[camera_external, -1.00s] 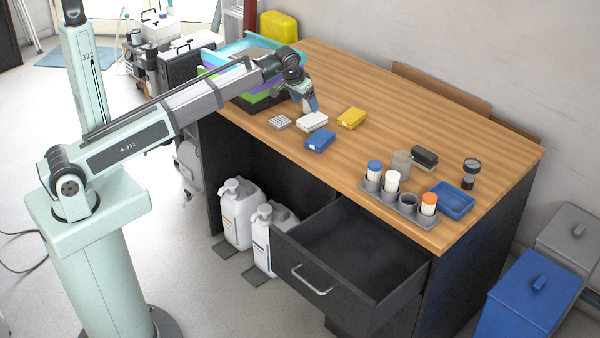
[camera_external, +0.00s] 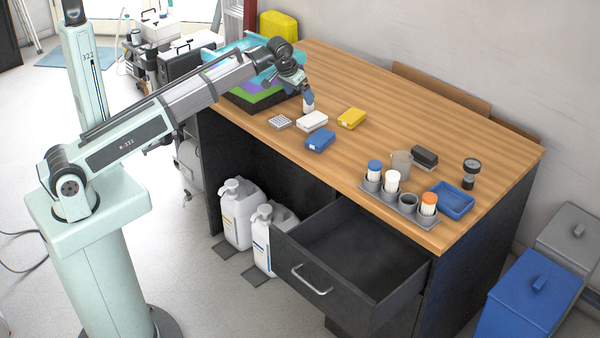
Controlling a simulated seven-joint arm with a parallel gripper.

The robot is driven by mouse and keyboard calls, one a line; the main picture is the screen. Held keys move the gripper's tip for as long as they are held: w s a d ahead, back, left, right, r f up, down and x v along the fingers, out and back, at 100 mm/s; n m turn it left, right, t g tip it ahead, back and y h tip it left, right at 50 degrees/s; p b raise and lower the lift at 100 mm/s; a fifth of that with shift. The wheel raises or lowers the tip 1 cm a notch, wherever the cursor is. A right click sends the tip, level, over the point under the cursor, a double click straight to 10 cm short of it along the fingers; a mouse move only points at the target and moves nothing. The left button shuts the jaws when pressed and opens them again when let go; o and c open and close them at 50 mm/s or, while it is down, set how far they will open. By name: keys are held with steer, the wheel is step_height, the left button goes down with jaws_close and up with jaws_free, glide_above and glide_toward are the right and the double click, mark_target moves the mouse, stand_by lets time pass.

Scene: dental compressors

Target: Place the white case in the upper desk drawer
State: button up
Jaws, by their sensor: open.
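The white case (camera_external: 312,121) lies flat on the wooden desk top, between a blue case and a yellow case. My gripper (camera_external: 308,108) is just behind and above the white case, pointing down. It is open and holds nothing that I can see; the fingers are small, and whether they touch the case cannot be told. The upper desk drawer (camera_external: 352,262) at the front of the desk is pulled out and its visible inside is empty.
The blue case (camera_external: 320,140), yellow case (camera_external: 351,118) and a grey perforated block (camera_external: 279,122) sit close around the white case. Stacked coloured trays (camera_external: 262,97) stand behind left. A grey rack (camera_external: 398,207) with bottles and a blue tray (camera_external: 450,201) stand near the drawer.

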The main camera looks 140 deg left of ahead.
steer(key=d, duration=0.1)
glide_above(307, 120)
steer(key=d, duration=0.2)
steer(key=f, duration=0.7)
steer(key=shift+s+a, duration=0.1)
steer(key=shift+s, duration=0.1)
steer(key=shift+w+d+x, duration=0.1)
steer(key=shift+w+x, duration=0.05)
steer(key=shift+x, duration=1.25)
steer(key=shift+w+d+x, duration=0.1)
steer(key=shift+w+x, duration=0.05)
steer(key=shift+x, duration=1.3)
